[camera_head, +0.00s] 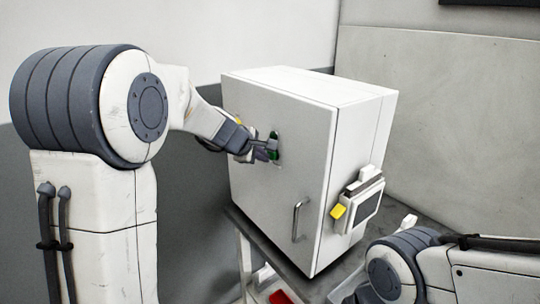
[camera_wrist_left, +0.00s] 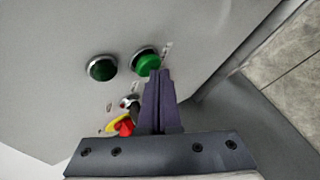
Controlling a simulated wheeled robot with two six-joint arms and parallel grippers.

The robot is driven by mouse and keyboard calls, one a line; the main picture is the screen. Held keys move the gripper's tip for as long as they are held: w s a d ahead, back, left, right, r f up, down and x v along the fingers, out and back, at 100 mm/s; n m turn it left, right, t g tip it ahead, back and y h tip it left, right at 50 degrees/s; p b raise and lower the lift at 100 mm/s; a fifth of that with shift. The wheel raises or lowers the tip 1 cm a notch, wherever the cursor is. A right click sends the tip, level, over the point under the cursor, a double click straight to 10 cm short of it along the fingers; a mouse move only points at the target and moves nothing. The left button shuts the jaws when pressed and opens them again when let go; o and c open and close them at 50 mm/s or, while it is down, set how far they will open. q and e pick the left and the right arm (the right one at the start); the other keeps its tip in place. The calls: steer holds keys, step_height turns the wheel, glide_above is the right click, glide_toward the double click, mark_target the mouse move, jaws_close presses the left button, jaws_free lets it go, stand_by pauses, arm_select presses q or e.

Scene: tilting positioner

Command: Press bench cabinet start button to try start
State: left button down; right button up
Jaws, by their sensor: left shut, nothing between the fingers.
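The white bench cabinet (camera_head: 255,190) stands on a bench, its door facing me. My left gripper (camera_head: 268,152) is at the upper part of the door, beside green controls (camera_head: 273,142) that it partly hides. In the left wrist view, my left gripper (camera_wrist_left: 158,75) is shut and empty. Its tips are right at a bright green button (camera_wrist_left: 147,63); I cannot tell whether they touch it. A darker green round button (camera_wrist_left: 102,68) sits to its left. A red knob on a yellow plate (camera_wrist_left: 124,127) and a small key-like switch (camera_wrist_left: 130,102) are partly hidden by the fingers.
The cabinet door has a metal handle (camera_head: 297,220). A box with a dark screen and yellow part (camera_head: 364,204) juts from its right side. A red item (camera_head: 281,297) lies below. My right arm is at the lower right.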

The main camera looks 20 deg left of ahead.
arm_select(q)
steer(key=shift+w+d, duration=0.15)
steer(key=shift+w, duration=0.1)
steer(key=shift+s, duration=0.1)
stand_by(0.5)
steer(key=shift+s+a+b, duration=0.4)
steer(key=shift+s+a, duration=0.15)
steer(key=shift+s, duration=0.05)
steer(key=shift+s+a+b, duration=0.55)
steer(key=shift+s+a, duration=0.2)
steer(key=shift+s, duration=0.25)
steer(key=shift+s+a+b, duration=0.55)
steer(key=shift+s+a, duration=0.2)
steer(key=shift+s, duration=0.25)
